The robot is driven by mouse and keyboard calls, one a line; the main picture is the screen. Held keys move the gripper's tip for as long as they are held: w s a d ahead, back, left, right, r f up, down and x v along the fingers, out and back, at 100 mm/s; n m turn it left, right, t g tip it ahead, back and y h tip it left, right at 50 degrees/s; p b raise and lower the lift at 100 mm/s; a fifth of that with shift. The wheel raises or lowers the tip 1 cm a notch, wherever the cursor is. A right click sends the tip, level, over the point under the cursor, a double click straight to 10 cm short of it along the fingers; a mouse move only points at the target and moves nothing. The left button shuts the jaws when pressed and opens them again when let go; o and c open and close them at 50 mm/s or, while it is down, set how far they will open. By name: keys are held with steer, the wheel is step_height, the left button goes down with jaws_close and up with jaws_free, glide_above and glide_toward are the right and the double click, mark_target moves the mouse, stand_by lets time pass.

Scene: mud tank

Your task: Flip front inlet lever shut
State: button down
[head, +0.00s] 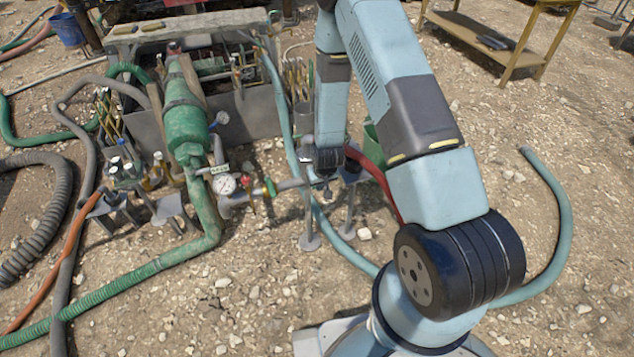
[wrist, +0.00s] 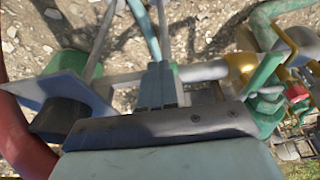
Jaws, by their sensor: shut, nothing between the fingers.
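A grey inlet pipe (head: 292,184) with fittings runs right from the green pump body (head: 186,112). A small green lever (head: 270,187) sits on it, with a red handle (head: 250,204) just left. I cannot tell for certain which is the front inlet lever. In the wrist view a green lever (wrist: 266,72) stands beside a brass fitting (wrist: 240,68), right of my gripper (wrist: 158,80). My gripper (head: 327,192) is shut and empty, close to the pipe's right end and apart from the green lever. Whether it touches the pipe is unclear.
A red hose (head: 375,180) curves close by on the right, and a blue-green hose (head: 345,248) lies beneath. Thin stands (head: 309,238) support the pipe. Open gravel lies in front.

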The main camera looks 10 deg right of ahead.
steer(key=shift+s+a+f, duration=0.1)
steer(key=shift+a+f, duration=0.05)
steer(key=shift+r, duration=0.8)
steer(key=shift+r, duration=0.1)
steer(key=s+d+r, duration=0.1)
steer(key=s+r, duration=0.6)
steer(key=r, duration=0.3)
steer(key=shift+s+d, duration=0.15)
steer(key=shift+s, duration=0.25)
steer(key=shift+r, duration=0.2)
